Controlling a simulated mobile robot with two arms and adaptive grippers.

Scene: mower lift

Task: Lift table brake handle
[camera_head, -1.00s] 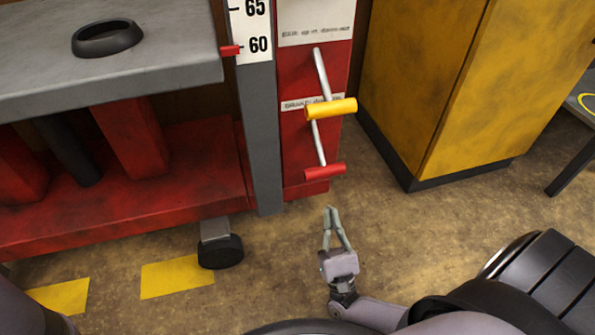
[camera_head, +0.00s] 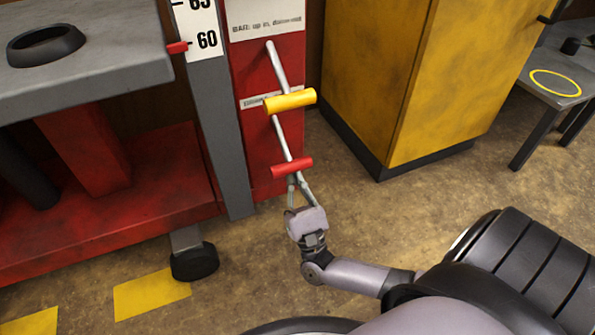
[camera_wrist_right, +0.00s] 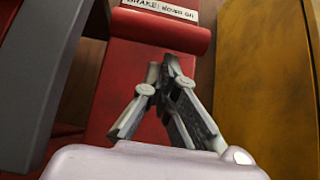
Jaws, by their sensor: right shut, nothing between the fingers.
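The brake handle, a red cylindrical grip (camera_head: 291,167) on a thin metal rod, hangs low on the red panel. In the right wrist view the red grip (camera_wrist_right: 160,28) lies across the top, just under a label reading "BRAKE: down on". My right gripper (camera_head: 294,180) is just below the red grip in the head view, fingers pointing up at it. In the wrist view its fingertips (camera_wrist_right: 165,66) meet, with nothing between them. Whether they touch the grip I cannot tell. My left gripper is out of view.
A yellow grip (camera_head: 290,101) on another rod sits above the red one. The grey lift table (camera_head: 90,65) stands left, beside a scale post (camera_head: 215,125) and a caster (camera_head: 195,262). A yellow cabinet (camera_head: 400,85) stands right. Floor below the handles is clear.

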